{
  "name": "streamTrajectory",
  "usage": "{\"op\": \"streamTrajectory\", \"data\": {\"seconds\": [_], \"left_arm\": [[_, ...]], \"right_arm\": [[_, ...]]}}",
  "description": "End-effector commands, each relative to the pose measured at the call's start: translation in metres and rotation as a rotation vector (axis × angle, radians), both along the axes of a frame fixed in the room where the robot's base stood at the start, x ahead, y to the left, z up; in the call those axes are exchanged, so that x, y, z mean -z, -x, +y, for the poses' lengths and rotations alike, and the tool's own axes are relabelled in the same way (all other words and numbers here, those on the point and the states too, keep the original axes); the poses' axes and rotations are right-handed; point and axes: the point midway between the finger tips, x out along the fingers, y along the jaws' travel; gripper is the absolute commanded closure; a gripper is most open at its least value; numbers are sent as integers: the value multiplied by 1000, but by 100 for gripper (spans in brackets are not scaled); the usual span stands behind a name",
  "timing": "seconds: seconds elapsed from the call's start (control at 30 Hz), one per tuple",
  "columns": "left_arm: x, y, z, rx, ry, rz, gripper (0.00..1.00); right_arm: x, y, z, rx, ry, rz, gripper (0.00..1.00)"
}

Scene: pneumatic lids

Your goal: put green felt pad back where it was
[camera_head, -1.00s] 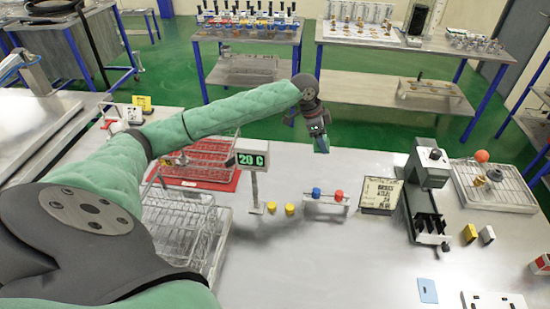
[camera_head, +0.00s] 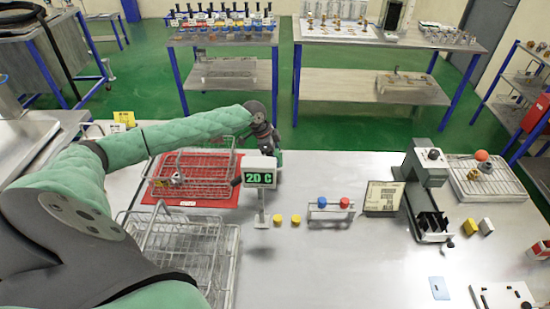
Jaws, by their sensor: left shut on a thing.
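My left arm reaches in from the left over the wire baskets, and my left gripper (camera_head: 268,142) is behind the top of the temperature display (camera_head: 260,178), above the table. It is shut on a small green piece, which appears to be the green felt pad (camera_head: 279,158). Only a sliver of the pad shows beside the display, and the fingertips are mostly hidden. My right gripper is not in view.
A wire basket (camera_head: 205,165) stands on a red mat (camera_head: 222,200), with another basket (camera_head: 185,250) in front. Yellow caps, a small rack (camera_head: 330,212) with blue and red knobs, a framed card (camera_head: 382,198) and a black-and-grey device (camera_head: 428,170) stand rightward. The front middle is clear.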

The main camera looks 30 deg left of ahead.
Motion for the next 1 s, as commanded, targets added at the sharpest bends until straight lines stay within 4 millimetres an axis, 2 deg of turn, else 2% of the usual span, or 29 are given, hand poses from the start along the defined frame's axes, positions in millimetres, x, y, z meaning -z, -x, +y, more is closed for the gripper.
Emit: {"op": "streamTrajectory", "data": {"seconds": [0.23,0.47,0.9,0.93,1.0], "left_arm": [[9,0,2,-1,3,0,54],[35,1,1,-1,2,2,54],[46,0,1,0,2,-1,54],[45,0,2,0,1,-1,29],[45,0,2,0,1,-1,15]], "right_arm": [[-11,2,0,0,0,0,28],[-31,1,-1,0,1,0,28],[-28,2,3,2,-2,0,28],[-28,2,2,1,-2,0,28],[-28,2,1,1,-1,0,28]]}}
